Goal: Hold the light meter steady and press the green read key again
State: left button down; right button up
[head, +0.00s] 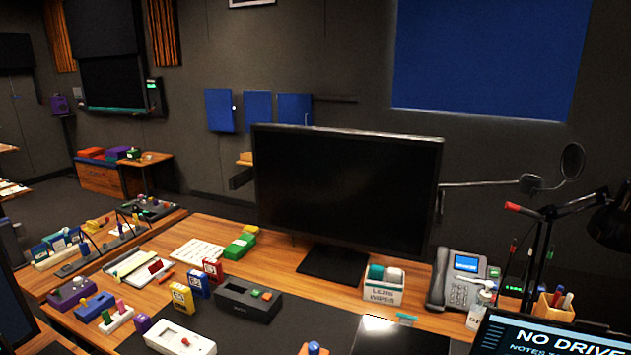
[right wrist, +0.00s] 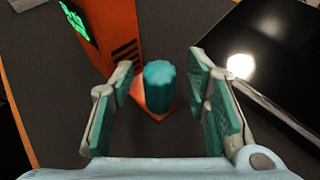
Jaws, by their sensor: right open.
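In the right wrist view an orange device (right wrist: 112,32) with a lit green display (right wrist: 74,20) and dark vent slots stands on the dark mat. A ribbed teal knob (right wrist: 159,84) rises from its orange foot. My right gripper (right wrist: 162,98) is open, with one finger on each side of the knob and a visible gap at both. I cannot tell whether this device is the light meter, and no green read key shows clearly on it. In the head view a blue-topped orange part (head: 313,349) shows at the bottom edge. My left gripper is in neither view.
A glossy black panel (right wrist: 283,50) lies right of the gripper. A monitor (head: 345,190) and phone (head: 460,280) stand behind.

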jog(key=v, duration=1.2)
jog(key=o, duration=0.3)
jog(key=p+v, duration=0.3)
jog(key=v, duration=0.3)
jog(key=shift+f+p, duration=0.1)
jog(key=shift+p, duration=0.3)
